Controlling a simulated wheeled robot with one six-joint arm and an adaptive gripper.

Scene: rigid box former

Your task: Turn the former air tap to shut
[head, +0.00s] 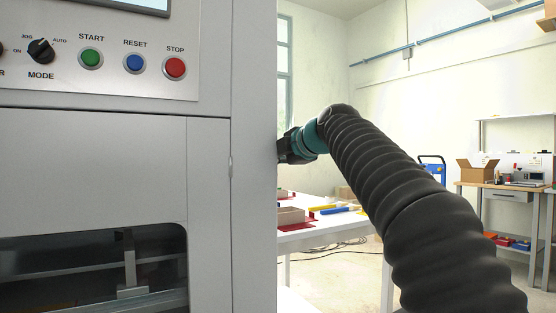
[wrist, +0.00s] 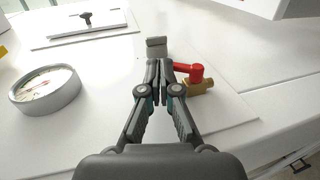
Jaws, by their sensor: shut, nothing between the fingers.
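The air tap shows in the wrist view, with a red lever handle (wrist: 188,71) on a brass body (wrist: 201,87) against a white panel. My gripper (wrist: 159,66) is shut and empty. Its fingertips are just left of the red handle's left end; I cannot tell whether they touch it. The right finger hides part of the tap. In the head view the tap and my fingers are hidden behind the former's grey cabinet (head: 254,150); only my arm shows beyond its edge.
In the wrist view a round gauge (wrist: 45,89) sits left of my gripper. In the head view a white table (head: 310,236) stands beyond the cabinet.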

